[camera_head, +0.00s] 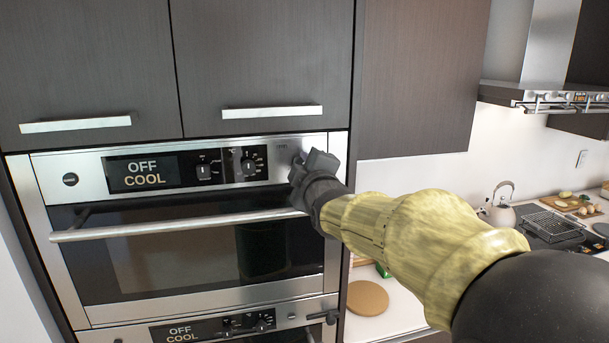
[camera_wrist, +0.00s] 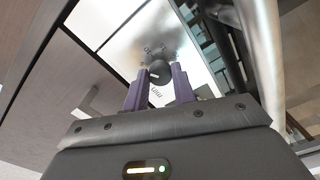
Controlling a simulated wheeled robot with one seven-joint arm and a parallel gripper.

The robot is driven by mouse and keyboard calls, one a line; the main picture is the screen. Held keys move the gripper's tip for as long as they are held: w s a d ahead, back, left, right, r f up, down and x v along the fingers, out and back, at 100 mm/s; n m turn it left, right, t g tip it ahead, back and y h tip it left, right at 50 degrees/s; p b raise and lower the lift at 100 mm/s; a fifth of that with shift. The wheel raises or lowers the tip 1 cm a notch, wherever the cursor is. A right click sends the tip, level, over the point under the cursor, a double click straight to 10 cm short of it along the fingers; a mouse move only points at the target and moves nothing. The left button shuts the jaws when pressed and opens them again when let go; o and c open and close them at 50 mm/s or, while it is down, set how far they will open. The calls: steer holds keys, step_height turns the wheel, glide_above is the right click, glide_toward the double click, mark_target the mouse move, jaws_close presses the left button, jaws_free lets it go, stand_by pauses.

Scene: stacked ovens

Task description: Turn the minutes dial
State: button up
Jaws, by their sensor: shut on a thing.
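The minutes dial (camera_wrist: 159,71) is a small round dark knob with a pale mark, on a bright metal panel in the wrist view. My gripper (camera_wrist: 160,77) has one finger on each side of it and is shut on it. In the head view my gripper (camera_head: 299,166) reaches the right end of the upper oven's control panel (camera_head: 95,182) and hides the dial. Two other dark knobs, a left one (camera_head: 204,170) and a right one (camera_head: 249,167), sit left of my gripper. The display (camera_head: 142,173) reads OFF COOL.
The upper oven's long bar handle (camera_head: 170,228) runs below the panel, close under my gripper. A lower oven (camera_head: 215,325) is beneath. Cabinet handles (camera_head: 272,112) stick out above. A counter with a kettle (camera_head: 499,208) and a round board (camera_head: 367,297) lies to the right.

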steer(key=n+b, duration=0.1)
steer(key=n, duration=0.4)
steer(key=shift+f+n+b, duration=0.1)
steer(key=shift+n+b, duration=0.2)
steer(key=n, duration=0.6)
steer(key=o, duration=1)
steer(key=p+v, duration=0.5)
steer(key=v, duration=1)
steer(key=shift+s+d+r+h+p, duration=0.2)
steer(key=shift+d+r+h+p, duration=0.1)
steer(key=shift+p, duration=0.05)
